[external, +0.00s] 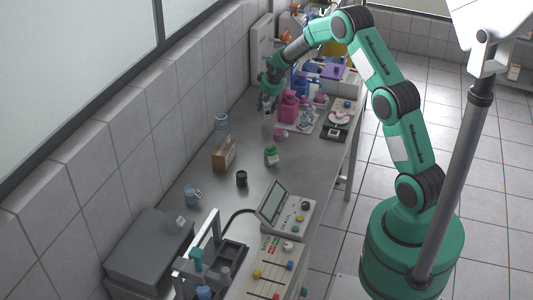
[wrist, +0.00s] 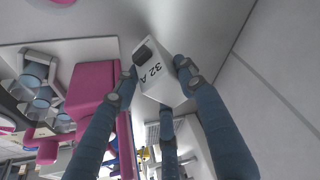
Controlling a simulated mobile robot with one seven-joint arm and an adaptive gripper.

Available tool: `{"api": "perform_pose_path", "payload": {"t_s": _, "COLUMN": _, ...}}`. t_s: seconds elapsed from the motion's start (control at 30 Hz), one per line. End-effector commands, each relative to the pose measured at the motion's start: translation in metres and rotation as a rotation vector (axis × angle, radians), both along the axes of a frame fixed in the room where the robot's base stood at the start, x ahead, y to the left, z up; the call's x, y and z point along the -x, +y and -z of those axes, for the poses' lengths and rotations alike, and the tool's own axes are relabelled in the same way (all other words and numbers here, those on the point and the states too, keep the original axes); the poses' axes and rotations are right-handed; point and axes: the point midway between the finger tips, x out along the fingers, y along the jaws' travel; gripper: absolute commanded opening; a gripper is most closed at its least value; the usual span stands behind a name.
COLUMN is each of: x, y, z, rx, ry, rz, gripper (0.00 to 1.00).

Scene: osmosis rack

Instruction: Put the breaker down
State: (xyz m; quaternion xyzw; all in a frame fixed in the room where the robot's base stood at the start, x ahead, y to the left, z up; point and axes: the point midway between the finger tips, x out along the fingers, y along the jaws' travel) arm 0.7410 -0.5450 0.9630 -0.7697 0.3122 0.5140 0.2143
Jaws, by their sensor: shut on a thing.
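The breaker (wrist: 160,84) is a small white block with a black part on top and the marking "32 A". It sits between the blue-grey fingers of my gripper (wrist: 155,72) in the wrist view, and the fingers are shut on it. In the external view my gripper (external: 268,99) is over the far part of the grey bench (external: 218,182), near the wall and left of the pink containers. The breaker is too small there to make out clearly. I cannot tell whether it touches the bench.
A pink container (external: 288,107) stands close to the right of my gripper. A bottle on a cardboard box (external: 223,156), a green-lidded jar (external: 271,156) and a black cup (external: 241,179) stand nearer. A control panel (external: 287,212) is at the front.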

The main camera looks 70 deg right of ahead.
Motion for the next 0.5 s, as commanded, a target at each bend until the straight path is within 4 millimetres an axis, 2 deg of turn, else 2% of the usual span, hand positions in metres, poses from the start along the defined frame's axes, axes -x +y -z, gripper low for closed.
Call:
{"api": "perform_pose_path", "payload": {"t_s": 0.37, "x": -0.0004, "y": -0.0004, "z": 0.0040, "rx": 0.001, "ry": 0.000, "rz": -0.001, "gripper": 0.11}}
{"api": "perform_pose_path", "payload": {"t_s": 0.5, "x": -0.0001, "y": -0.0001, "z": 0.0113, "rx": 0.000, "ry": 0.000, "rz": -0.001, "gripper": 0.11}}
